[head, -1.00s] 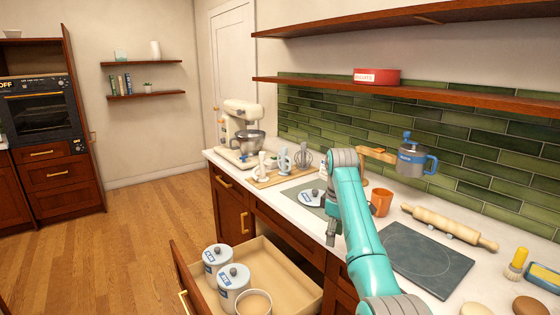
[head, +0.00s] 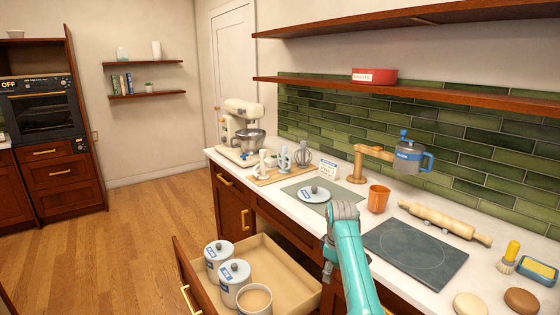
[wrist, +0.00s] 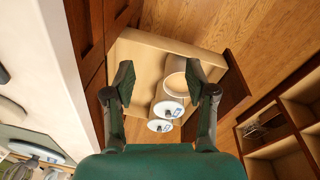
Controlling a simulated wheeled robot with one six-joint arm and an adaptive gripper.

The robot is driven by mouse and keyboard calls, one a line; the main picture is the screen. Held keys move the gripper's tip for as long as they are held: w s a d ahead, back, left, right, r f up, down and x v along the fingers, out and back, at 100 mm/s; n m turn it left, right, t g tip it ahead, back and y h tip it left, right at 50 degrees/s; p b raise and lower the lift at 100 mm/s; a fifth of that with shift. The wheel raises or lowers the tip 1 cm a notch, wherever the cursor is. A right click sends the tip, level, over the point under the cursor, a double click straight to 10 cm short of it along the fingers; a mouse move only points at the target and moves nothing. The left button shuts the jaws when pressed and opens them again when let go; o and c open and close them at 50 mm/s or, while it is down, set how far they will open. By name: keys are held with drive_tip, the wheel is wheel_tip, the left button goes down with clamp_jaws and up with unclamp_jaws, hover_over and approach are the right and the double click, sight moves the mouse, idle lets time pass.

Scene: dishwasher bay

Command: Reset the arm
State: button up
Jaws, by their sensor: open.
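My turquoise arm (head: 350,262) rises from the bottom of the head view beside the counter's front edge. My gripper (wrist: 159,80) is open and empty in the wrist view, its two dark fingers wide apart. It points down over the open drawer (head: 291,269), which also shows in the wrist view (wrist: 138,58). In the head view the gripper is small, and its fingertips are hard to make out below the wrist. Two lidded white canisters (head: 234,280) and an open-topped one (head: 254,300) stand in the drawer.
A round lid (head: 314,194) lies on a grey-green mat on the counter. The floor at left is clear.

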drive_tip(key=s+f+m+t, duration=0.15)
drive_tip(key=s+f, duration=0.35)
drive_tip(key=f, duration=0.6)
drive_tip(key=s+f+m+t, duration=0.15)
drive_tip(key=s+f, duration=0.35)
drive_tip(key=f, duration=0.6)
drive_tip(key=s+d+f+m+t, duration=0.15)
drive_tip(key=s+f, duration=0.35)
drive_tip(key=s, duration=0.5)
drive_tip(key=s+f+m+t, duration=0.15)
drive_tip(key=s+f, duration=0.35)
drive_tip(key=s, duration=0.6)
drive_tip(key=s+r+m+t, duration=0.15)
drive_tip(key=s+r, duration=0.25)
drive_tip(key=s, duration=0.6)
drive_tip(key=s+r+t, duration=0.2)
drive_tip(key=s+r, duration=0.2)
drive_tip(key=s, duration=0.7)
drive_tip(key=s+r+m+t, duration=0.1)
drive_tip(key=s+r+t, duration=0.1)
drive_tip(key=s+r, duration=0.5)
drive_tip(key=s+r+m+t, duration=0.2)
drive_tip(key=s+r, duration=0.6)
drive_tip(key=r, duration=0.6)
drive_tip(key=shift+d+r, duration=0.35)
drive_tip(key=shift+r, duration=0.05)
